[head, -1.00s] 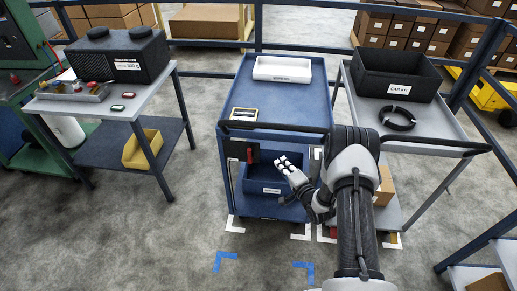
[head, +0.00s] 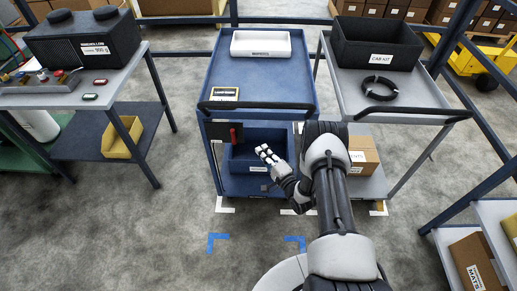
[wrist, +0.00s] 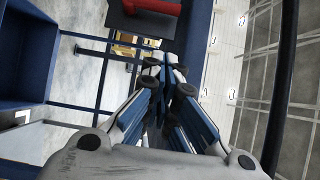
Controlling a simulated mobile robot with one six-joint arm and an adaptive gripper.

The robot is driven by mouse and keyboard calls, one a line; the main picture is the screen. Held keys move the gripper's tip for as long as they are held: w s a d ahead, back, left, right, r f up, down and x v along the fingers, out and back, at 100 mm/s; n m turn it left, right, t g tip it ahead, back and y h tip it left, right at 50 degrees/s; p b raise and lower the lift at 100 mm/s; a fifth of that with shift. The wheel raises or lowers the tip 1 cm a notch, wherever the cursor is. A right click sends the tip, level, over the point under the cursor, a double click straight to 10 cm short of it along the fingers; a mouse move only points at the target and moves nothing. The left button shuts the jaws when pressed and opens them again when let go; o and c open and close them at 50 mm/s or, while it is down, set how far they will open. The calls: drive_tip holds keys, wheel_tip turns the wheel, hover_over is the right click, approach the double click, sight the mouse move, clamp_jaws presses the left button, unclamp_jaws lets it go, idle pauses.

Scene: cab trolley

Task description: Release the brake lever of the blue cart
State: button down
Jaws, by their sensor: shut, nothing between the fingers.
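The blue cart (head: 262,80) stands in the middle of the head view. Its red brake lever (head: 234,134) sits on a dark plate at the front left, below the black push handle (head: 257,106). The lever looks roughly upright. It also shows at the top edge of the wrist view (wrist: 150,5), partly cut off. My gripper (head: 264,151) is in front of the cart, right of the lever and slightly lower, apart from it. In the wrist view its fingers (wrist: 165,85) are together and empty.
A grey cart (head: 345,95) with a black bin (head: 376,45) and a cable coil stands close on the right. A workbench (head: 125,85) is at the left. Blue floor marks (head: 217,241) lie in front of the blue cart. Shelves with a carton (head: 474,265) are at the lower right.

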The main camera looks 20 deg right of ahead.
sight(234, 136)
drive_tip(key=w+a+b, duration=0.1)
drive_tip(key=w+a, duration=0.1)
drive_tip(key=w, duration=0.1)
drive_tip(key=w+a+b, duration=0.1)
drive_tip(key=w, duration=0.2)
drive_tip(key=w+a+b, duration=0.1)
drive_tip(key=w+a, duration=0.1)
drive_tip(key=w, duration=0.1)
drive_tip(key=shift+w+a+r, duration=0.1)
drive_tip(key=shift+w+a, duration=0.25)
drive_tip(key=shift+s+a+r, duration=0.1)
drive_tip(key=shift+a+r+n+p, duration=0.1)
drive_tip(key=shift+a+n+p, duration=0.05)
drive_tip(key=shift+n+p, duration=0.3)
